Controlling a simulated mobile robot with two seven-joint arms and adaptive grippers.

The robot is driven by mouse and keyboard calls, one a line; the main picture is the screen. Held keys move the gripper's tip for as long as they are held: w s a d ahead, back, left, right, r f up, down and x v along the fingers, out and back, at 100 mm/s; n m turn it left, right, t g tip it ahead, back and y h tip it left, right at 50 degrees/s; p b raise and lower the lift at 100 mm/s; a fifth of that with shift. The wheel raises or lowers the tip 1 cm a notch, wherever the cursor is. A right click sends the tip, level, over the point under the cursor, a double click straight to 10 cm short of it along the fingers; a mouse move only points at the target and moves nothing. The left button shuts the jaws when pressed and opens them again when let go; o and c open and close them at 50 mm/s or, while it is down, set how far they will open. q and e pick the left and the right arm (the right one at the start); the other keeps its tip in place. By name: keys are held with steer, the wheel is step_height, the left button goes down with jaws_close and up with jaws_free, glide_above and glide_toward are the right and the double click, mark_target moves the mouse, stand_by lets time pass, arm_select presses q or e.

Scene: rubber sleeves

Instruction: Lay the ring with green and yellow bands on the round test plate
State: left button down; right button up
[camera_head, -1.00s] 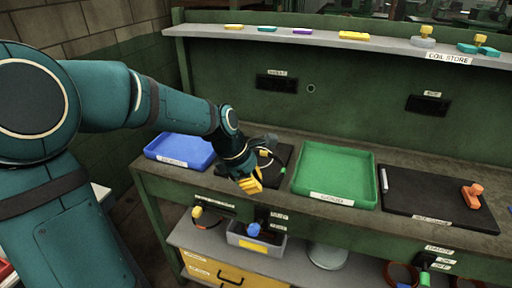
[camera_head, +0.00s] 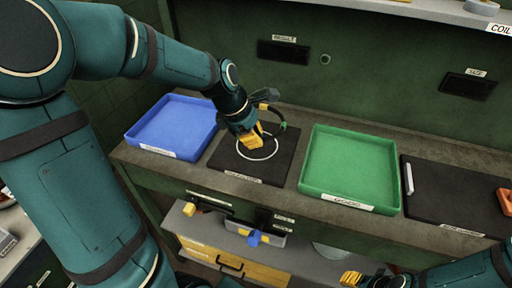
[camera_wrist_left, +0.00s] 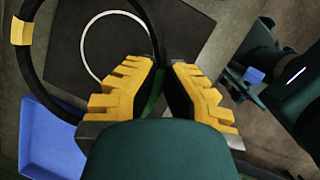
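The black ring (camera_head: 271,107) has a yellow and a green band. My left gripper (camera_head: 252,142) is shut on it near the green band and holds it tilted above a square dark mat (camera_head: 225,157) with a white circle. In the left wrist view the ring (camera_wrist_left: 32,75) loops out left of my left fingers (camera_wrist_left: 163,75) and looks larger than the white circle (camera_wrist_left: 85,50) beyond it. The white circle (camera_head: 240,149) is partly covered by my fingers in the head view; I take it as the round test plate. My right gripper (camera_head: 352,278) shows only partly at the bottom edge.
A blue tray (camera_head: 140,140) stands left of the mat and a green tray (camera_head: 312,182) right of it. Another dark mat (camera_head: 425,205) with an orange item (camera_head: 506,200) lies farther right. A shelf with a yellow drawer (camera_head: 215,258) is below.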

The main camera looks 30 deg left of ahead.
mark_target(259, 163)
arm_select(q)
step_height(259, 163, down, 8)
steer(key=shift+f+b, duration=0.1)
steer(key=shift+b, duration=0.9)
steer(key=c, duration=1.1)
jaws_free()
steer(key=shift+c, duration=0.2)
steer(key=p+v, duration=0.2)
steer(key=v, duration=1)
steer(key=shift+p, duration=0.4)
